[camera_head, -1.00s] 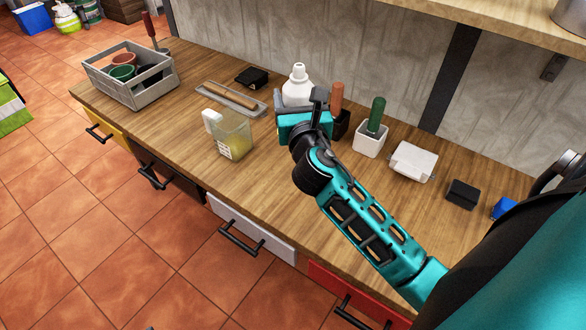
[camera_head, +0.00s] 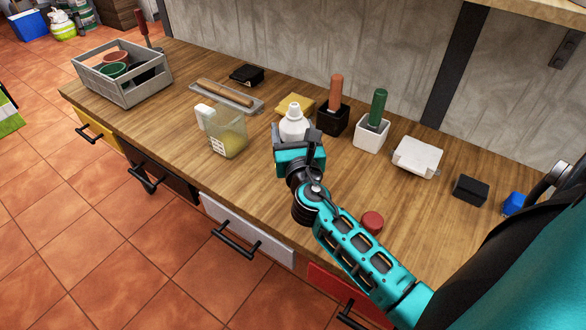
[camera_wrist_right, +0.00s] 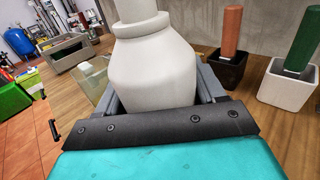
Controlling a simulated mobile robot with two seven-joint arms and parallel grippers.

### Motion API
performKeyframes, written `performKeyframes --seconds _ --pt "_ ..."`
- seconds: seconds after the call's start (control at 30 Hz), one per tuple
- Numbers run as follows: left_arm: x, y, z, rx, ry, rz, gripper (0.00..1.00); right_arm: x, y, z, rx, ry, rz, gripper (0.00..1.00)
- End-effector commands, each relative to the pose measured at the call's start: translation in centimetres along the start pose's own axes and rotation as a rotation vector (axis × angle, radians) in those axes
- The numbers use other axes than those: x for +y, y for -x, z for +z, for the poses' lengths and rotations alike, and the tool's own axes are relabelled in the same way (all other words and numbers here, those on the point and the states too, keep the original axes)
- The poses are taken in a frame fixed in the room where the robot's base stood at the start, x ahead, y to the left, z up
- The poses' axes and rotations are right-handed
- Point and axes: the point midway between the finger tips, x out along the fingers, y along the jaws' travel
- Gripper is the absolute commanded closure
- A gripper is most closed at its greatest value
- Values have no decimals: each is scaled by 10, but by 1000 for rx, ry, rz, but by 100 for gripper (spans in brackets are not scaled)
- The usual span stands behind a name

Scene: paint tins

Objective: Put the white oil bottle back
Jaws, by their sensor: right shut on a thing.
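The white oil bottle (camera_head: 294,122) stands upright between the fingers of my right gripper (camera_head: 298,138), with its lower part hidden behind the gripper. In the right wrist view the bottle (camera_wrist_right: 150,70) fills the middle, and the gripper (camera_wrist_right: 160,100) is shut on its body. I cannot tell whether its base touches the worktop. My left gripper is not in view.
The wooden worktop (camera_head: 255,185) holds a clear jug (camera_head: 230,140) left of the bottle and a yellow block (camera_head: 295,104) behind it. Black (camera_head: 333,118) and white (camera_head: 371,132) pots with handled tools stand to the right. A red round item (camera_head: 372,222) lies near my forearm.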

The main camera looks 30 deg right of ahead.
Motion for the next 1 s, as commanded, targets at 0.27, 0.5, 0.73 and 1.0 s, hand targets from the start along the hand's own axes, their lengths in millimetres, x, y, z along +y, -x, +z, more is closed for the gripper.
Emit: performKeyframes --seconds 0.27,0.5,0.73,1.0 --pt "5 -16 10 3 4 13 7 0 0 -41 -1 -1 0 46" --pt "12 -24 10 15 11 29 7 0 0 -74 0 2 -1 46" --pt "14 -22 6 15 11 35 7 0 0 -78 -2 0 -1 46" --pt "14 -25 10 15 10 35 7 0 0 -84 -2 0 -1 46"
